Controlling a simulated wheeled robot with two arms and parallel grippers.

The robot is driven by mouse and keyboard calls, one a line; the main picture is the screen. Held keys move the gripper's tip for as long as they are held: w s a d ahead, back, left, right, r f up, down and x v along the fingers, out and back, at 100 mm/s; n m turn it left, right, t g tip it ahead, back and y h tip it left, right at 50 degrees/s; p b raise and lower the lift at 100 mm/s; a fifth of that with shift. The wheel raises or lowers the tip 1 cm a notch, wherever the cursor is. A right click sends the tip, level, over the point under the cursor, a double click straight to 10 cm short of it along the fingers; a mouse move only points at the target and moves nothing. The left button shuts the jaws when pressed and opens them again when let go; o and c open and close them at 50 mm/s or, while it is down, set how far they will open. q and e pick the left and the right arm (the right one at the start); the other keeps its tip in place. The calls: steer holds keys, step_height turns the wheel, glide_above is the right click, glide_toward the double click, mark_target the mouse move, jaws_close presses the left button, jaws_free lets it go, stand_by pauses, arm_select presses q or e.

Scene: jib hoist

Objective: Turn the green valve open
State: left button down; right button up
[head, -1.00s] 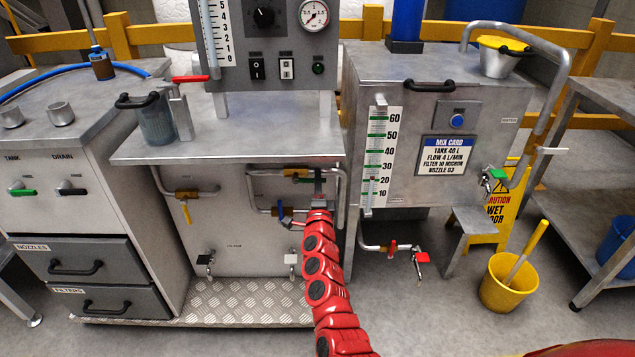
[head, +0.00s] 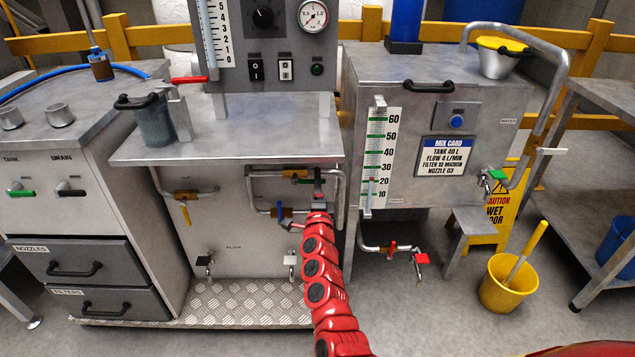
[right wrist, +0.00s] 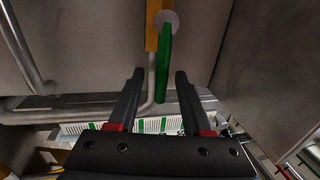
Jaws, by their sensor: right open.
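The green valve has a brass body (head: 293,173) on the pipe under the steel bench in the head view. Its green lever (right wrist: 165,60) shows clearly in the right wrist view, hanging from a round pivot on the brass body. My right gripper (right wrist: 159,74) is open and empty. In the right wrist view the lever's lower end appears between the two fingers, with a gap on each side; I cannot tell the depth. In the head view my right gripper (head: 318,190) is just right of and below the valve, partly hidden by my red arm. My left gripper is not in view.
A blue valve (head: 281,212) sits on the pipe just below, and a yellow-handled valve (head: 185,196) is to the left. Other green handles are on the left cabinet (head: 20,192) and the right tank tap (head: 497,174). Steel pipe (head: 340,200) runs close beside my gripper.

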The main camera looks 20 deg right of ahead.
steer(key=p+v, duration=0.2)
steer(key=v, duration=1.5)
steer(key=shift+s, duration=0.15)
